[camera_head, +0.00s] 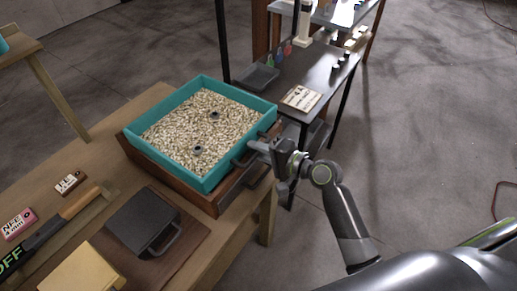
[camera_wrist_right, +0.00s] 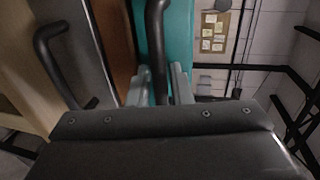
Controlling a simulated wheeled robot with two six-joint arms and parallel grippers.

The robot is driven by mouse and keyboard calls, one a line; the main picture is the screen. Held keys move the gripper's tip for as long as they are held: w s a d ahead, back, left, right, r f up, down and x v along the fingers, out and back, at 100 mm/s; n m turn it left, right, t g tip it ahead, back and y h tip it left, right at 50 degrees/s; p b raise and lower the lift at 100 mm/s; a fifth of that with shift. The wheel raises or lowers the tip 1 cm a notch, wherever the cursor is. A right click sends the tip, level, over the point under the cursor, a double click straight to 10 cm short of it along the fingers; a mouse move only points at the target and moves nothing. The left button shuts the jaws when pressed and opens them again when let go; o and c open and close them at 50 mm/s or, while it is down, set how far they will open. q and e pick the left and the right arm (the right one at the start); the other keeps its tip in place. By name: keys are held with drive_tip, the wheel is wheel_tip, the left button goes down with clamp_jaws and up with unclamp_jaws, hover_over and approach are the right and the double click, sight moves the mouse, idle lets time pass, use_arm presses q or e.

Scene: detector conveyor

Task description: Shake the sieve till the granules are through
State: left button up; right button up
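The teal sieve (camera_head: 262,112) is a square frame full of pale granules (camera_head: 185,125), with two small dark round pieces showing among them. It rests on a brown wooden box (camera_head: 228,192). My right gripper (camera_head: 258,147) is at the sieve's right side. In the right wrist view, the sieve's teal wall (camera_wrist_right: 179,40) stands ahead and its dark bar handle (camera_wrist_right: 157,45) runs between my right fingers (camera_wrist_right: 159,82), which look shut on it. What lies under the granules is hidden. My left gripper is out of view.
A dark lidded box with a handle (camera_head: 145,220) stands in front on the wooden table. A long-handled tool (camera_head: 80,204), a pink box (camera_head: 19,224) and a small labelled block (camera_head: 70,183) lie left. A dark side table (camera_head: 315,72) stands behind right.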

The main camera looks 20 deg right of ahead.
sight(240, 141)
clamp_jaws()
drive_tip(key=x, duration=0.3)
drive_tip(key=r+x, duration=0.1)
drive_tip(key=x, duration=0.1)
drive_tip(key=shift+w+a+r, duration=0.1)
drive_tip(key=shift+w+a, duration=0.25)
drive_tip(key=shift+w, duration=0.1)
drive_tip(key=shift+r, duration=0.1)
drive_tip(key=shift+c, duration=0.3)
unclamp_jaws()
drive_tip(key=shift+o, duration=0.3)
